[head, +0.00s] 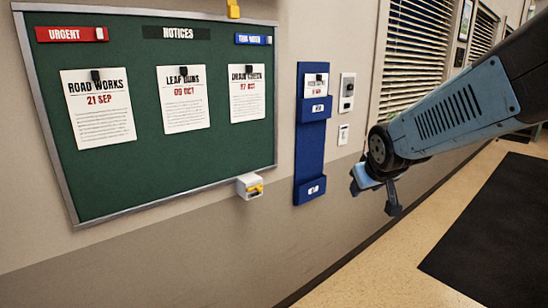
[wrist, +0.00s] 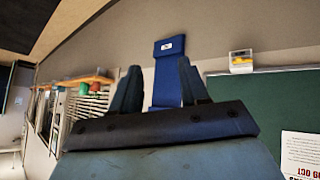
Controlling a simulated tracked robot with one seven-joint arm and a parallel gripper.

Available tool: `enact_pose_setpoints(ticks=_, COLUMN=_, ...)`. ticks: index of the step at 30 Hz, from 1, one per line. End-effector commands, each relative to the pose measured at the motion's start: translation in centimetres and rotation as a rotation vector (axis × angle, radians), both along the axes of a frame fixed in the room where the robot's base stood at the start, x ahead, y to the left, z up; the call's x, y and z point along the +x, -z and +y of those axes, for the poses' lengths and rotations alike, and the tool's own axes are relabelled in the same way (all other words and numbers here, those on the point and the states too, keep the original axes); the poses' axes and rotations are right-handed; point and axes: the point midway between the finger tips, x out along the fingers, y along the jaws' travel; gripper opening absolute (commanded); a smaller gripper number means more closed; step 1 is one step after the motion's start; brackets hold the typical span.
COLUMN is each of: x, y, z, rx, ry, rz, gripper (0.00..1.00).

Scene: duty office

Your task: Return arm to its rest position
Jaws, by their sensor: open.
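My gripper (head: 377,193) hangs at the end of my blue arm, at the right of the head view, in front of the wall and right of the blue wall holder. Its fingers are apart, with nothing between them. In the wrist view my gripper (wrist: 157,90) shows two dark fingers spread apart. Behind them is the blue wall holder (wrist: 168,75), seen upside down and partly covered by a finger. The holder (head: 309,150) has two pockets in the head view. A paper sits in the upper pocket; the lower one shows no paper.
A green notice board (head: 150,165) with several pinned notices fills the left. A small white box with yellow items (head: 249,186) is at its lower edge. Switches (head: 347,93) and blinds (head: 414,50) are on the wall. A black mat (head: 495,235) lies on the open floor.

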Motion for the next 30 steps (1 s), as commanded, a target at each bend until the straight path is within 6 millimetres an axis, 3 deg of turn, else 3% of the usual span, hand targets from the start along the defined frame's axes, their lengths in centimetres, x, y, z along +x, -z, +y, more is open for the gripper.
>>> enact_pose_setpoints(ticks=9, x=-9.9, y=-3.0, z=-1.5, rx=0.097, ry=0.133, rz=0.137, gripper=0.45)
enact_pose_setpoints(ticks=15, x=-15.0, y=-3.6, z=-1.7, rx=0.163, ry=0.173, rz=0.215, gripper=0.45)
enact_pose_setpoints(ticks=21, x=-17.0, y=-3.8, z=-1.6, rx=0.191, ry=0.184, rz=0.249, gripper=0.45)
enact_pose_setpoints(ticks=30, x=-17.1, y=-3.8, z=-1.6, rx=0.192, ry=0.184, rz=0.251, gripper=0.45)
